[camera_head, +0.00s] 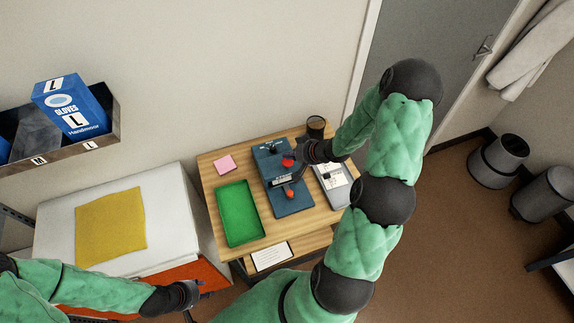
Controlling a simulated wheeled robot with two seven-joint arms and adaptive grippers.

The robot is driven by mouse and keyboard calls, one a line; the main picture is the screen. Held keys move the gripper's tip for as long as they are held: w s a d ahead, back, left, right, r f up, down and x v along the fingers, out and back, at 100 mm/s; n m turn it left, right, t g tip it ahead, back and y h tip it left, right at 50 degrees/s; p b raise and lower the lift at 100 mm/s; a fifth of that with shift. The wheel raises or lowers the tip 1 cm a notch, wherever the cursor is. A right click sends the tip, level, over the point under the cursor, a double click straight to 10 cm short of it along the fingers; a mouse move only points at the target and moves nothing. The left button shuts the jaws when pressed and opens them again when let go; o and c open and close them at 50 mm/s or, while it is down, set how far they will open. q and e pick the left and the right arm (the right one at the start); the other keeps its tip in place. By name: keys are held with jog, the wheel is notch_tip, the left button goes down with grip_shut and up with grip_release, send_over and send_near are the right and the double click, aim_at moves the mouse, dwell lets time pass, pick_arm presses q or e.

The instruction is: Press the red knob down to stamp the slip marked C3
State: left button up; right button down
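A dark blue stamping device (268,158) stands on the wooden table. A red knob (288,160) shows on its upper right part, and a second, orange-red ball (290,193) sits lower down over its blue base (294,208). A small pale strip (283,180) shows at the device's middle; I cannot read C3 on it. My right gripper (298,157) is at the red knob, reaching in from the right; whether it touches the knob is unclear, and its fingers are too small to judge. My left gripper (197,292) is low in front of the table, away from the device.
A green tray (219,216) and a pink pad (225,164) lie left of the device. A grey clipboard-like item with white paper (333,175) and a dark cup (316,122) are at right. A white card (270,256) is at the front.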

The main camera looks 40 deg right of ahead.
aim_at(289, 161)
jog(key=shift+f, duration=0.3)
jog(key=shift+f+b, duration=0.6)
jog(key=shift+f, duration=0.95)
dwell(1.7)
jog(key=shift+r, duration=0.1)
jog(key=shift+r+p, duration=1.95)
jog(key=shift+p, duration=0.45)
notch_tip(289, 161, up, 6)
jog(key=p, duration=0.7)
jog(key=shift+s, duration=0.1)
